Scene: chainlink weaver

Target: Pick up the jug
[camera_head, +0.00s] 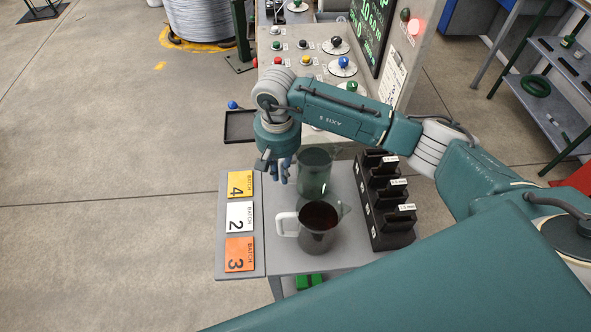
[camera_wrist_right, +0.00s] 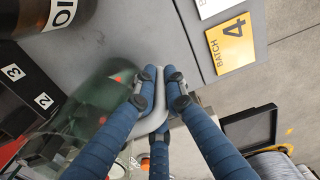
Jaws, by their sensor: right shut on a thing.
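A see-through green jug (camera_head: 315,176) stands or hangs at the back of the small grey table; whether its base touches the table I cannot tell. A second jug (camera_head: 319,240), with dark liquid and a pale handle on its left, stands in front of it. My right gripper (camera_head: 281,172) is at the left side of the green jug. In the right wrist view the blue fingers (camera_wrist_right: 160,95) are shut on a pale grey handle (camera_wrist_right: 153,121) beside the green jug (camera_wrist_right: 95,103). The dark-liquid jug (camera_wrist_right: 50,20) shows at top left there. My left gripper is not in view.
A black rack (camera_head: 384,212) of labelled slots stands right of the jugs. Batch cards 4 (camera_head: 240,184), 2 (camera_head: 239,217) and 3 (camera_head: 239,254) lie on the left strip. A black tray (camera_head: 240,126) and a control panel (camera_head: 308,55) are behind. Open floor lies left.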

